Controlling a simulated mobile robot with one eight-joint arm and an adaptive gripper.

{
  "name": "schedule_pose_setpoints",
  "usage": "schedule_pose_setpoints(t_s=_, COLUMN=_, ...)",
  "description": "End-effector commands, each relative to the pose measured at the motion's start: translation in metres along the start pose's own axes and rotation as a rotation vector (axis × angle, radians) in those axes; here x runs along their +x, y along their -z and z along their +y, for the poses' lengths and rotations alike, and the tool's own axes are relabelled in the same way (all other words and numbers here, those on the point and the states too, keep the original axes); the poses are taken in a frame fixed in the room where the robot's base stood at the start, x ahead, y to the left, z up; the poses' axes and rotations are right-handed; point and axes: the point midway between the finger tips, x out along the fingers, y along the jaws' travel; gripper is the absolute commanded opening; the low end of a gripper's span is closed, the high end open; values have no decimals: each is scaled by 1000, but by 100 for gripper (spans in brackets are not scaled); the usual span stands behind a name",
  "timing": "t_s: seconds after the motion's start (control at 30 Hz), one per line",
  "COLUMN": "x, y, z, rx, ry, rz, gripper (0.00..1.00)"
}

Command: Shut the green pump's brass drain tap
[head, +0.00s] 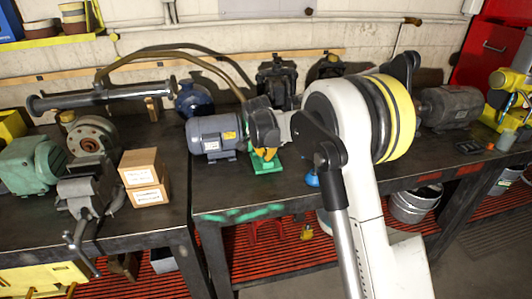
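In the head view a green pump (264,167) stands on the right-hand bench, at the right end of a grey motor (213,138). Only its green foot and lower parts show; my gripper and arm hide most of it. A small yellow-brown part (268,153) shows just below my gripper. It may be the brass drain tap, but its handle position cannot be made out. My dark gripper (264,143) is over the pump and points down at it. Its fingers are too small and hidden to show whether they are open, or whether they touch the tap.
A teal-green motor (30,165), a vise (88,187) and two cardboard boxes (146,176) are on the left bench. A dark motor (448,106) and a yellow machine (510,88) stand at the right. Bare bench top lies in front of the grey motor.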

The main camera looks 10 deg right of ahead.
Motion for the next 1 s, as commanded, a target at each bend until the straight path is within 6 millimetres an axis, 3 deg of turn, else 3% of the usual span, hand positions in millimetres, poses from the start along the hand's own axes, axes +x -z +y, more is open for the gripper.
schedule_pose_setpoints(t_s=0.6, x=2, y=2, z=-8, rx=489, ry=-203, rz=105, gripper=0)
schedule_pose_setpoints(t_s=1.0, x=3, y=2, z=-8, rx=640, ry=-267, rz=137, gripper=0)
